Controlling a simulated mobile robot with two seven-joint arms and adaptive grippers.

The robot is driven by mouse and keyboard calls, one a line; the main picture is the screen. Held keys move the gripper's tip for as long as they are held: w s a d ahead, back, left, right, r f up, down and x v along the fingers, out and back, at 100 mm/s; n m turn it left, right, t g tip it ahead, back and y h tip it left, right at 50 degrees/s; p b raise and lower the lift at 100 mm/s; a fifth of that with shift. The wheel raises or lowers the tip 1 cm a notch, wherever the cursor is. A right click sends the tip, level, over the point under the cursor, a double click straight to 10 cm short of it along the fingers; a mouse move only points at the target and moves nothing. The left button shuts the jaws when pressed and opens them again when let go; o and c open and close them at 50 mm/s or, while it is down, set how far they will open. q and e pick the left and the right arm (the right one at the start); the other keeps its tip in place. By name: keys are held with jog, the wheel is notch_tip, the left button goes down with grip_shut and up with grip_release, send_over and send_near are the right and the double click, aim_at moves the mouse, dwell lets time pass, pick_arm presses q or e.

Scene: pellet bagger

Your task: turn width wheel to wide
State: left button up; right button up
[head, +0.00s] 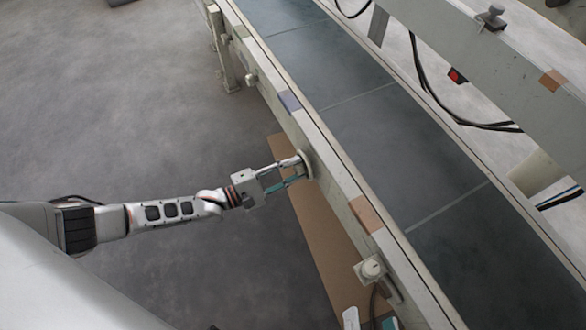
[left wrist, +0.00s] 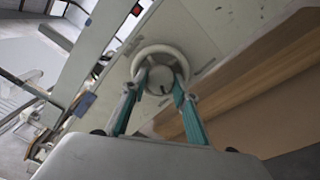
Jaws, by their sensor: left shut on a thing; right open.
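The width wheel (head: 308,165) is a small pale round wheel on the near side of the conveyor's side rail. In the left wrist view the wheel (left wrist: 160,49) shows its rim and a round hub with a small dark mark. My left gripper (head: 297,172) has its fingers on the wheel from the left. In the left wrist view the teal-padded fingers of the left gripper (left wrist: 161,80) sit on either side of the hub, inside the rim. My right gripper (head: 369,321) shows only its spread fingertips at the bottom edge; the rest is out of frame.
A dark conveyor belt (head: 375,125) runs diagonally beside the pale side rail (head: 330,170). A brown board (head: 325,235) lies below the rail. An upper beam (head: 500,60) and dark cables are right.

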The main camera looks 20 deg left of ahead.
pick_arm(q)
jog(key=o, duration=1.1)
jog(key=v, duration=1.2)
